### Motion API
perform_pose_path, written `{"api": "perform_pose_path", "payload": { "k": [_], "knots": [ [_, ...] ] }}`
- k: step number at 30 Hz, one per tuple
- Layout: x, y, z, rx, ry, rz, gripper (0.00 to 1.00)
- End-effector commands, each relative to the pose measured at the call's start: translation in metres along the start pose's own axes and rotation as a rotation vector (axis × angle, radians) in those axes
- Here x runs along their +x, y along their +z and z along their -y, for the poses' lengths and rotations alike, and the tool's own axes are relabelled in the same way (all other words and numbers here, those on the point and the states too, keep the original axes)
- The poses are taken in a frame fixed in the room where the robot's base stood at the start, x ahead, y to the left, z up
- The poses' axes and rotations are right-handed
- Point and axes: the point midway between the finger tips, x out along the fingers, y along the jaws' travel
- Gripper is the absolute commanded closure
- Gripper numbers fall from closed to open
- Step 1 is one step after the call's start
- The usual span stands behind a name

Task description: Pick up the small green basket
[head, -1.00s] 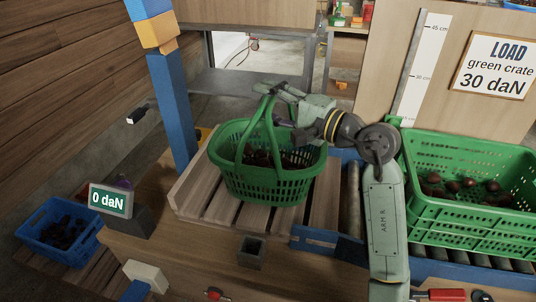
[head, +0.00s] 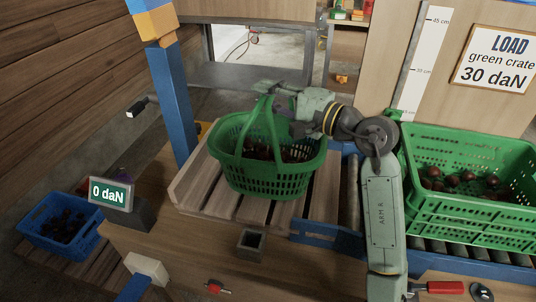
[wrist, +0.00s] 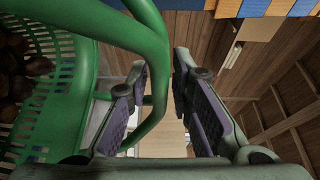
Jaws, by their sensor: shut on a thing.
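The small green basket (head: 268,182) is upright over a slatted wooden platform (head: 190,187) left of centre in the head view, with brown chestnuts inside. Whether its base touches the slats is hard to tell. Its handle stands up. My gripper (head: 265,88) is at the top of the handle, shut on it. In the wrist view the green handle (wrist: 150,100) runs between the two purple-padded fingers, and the basket's mesh wall (wrist: 82,75) with chestnuts shows at the left.
A larger green crate (head: 470,223) with chestnuts sits on rollers at the right. A blue post (head: 172,110) stands behind the platform's left side. A display (head: 110,193) reads 0 daN. A blue crate (head: 62,247) holds dark pieces at the lower left.

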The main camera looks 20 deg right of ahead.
Motion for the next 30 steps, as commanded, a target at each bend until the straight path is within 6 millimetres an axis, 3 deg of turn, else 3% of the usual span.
{"api": "perform_pose_path", "payload": {
  "k": [24, 30],
  "knots": [
    [-0.001, 0.0, 0.003, 0.0, -0.004, -0.001, 1.0],
    [-0.001, 0.0, 0.011, -0.003, -0.003, -0.001, 1.0]
  ]
}}
